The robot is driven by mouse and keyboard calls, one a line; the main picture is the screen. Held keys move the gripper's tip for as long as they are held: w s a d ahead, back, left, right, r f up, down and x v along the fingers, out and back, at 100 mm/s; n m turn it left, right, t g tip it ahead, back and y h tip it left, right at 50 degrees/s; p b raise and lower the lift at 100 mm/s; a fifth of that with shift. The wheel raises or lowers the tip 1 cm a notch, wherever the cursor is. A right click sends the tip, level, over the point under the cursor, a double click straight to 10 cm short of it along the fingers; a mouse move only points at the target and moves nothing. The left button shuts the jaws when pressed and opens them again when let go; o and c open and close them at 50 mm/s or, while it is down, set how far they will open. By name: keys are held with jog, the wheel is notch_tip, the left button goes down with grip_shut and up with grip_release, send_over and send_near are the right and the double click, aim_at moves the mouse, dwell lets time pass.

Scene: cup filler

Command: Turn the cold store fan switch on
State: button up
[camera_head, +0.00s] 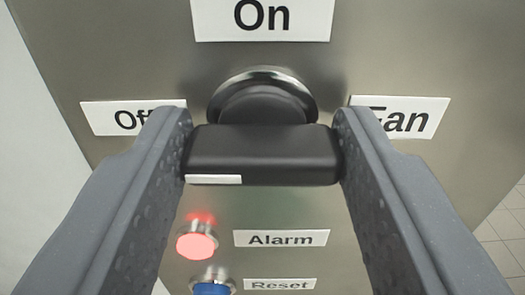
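The fan switch (262,154) is a black rotary handle on a round metal collar, set in a brushed steel panel. Its bar lies level, with a white mark on its left half, on the side of the "Off" label (128,117). The "On" label (263,18) is above the switch and the "Fan" label (402,116) is to its right. My gripper (262,130) has one finger at each end of the bar. Both fingers appear to touch the bar, so it looks shut on the handle. The fingers partly cover the "Off" and "Fan" labels.
Below the switch are a lit red button (196,241) by the "Alarm" label (281,238) and a blue button (211,288) by the "Reset" label (280,284). A pale wall (30,150) is at the left and tiles (505,230) show at the lower right.

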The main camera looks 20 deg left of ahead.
jog(key=shift+m, duration=0.3)
jog(key=m+b, duration=0.2)
jog(key=m, duration=0.2)
jog(key=shift+f+b, duration=0.2)
jog(key=shift+b, duration=0.1)
jog(key=m+b, duration=0.1)
jog(key=m, duration=0.1)
jog(key=m+b, duration=0.2)
jog(key=m, duration=0.1)
jog(key=shift+d+f, duration=0.15)
jog(key=m+b, duration=0.4)
jog(key=shift+w+d, duration=0.1)
jog(key=m+b, duration=0.3)
jog(key=m, duration=0.1)
jog(key=shift+f, duration=0.15)
jog(key=shift+m+b, duration=0.3)
jog(key=shift+b, duration=0.1)
jog(key=o, duration=1)
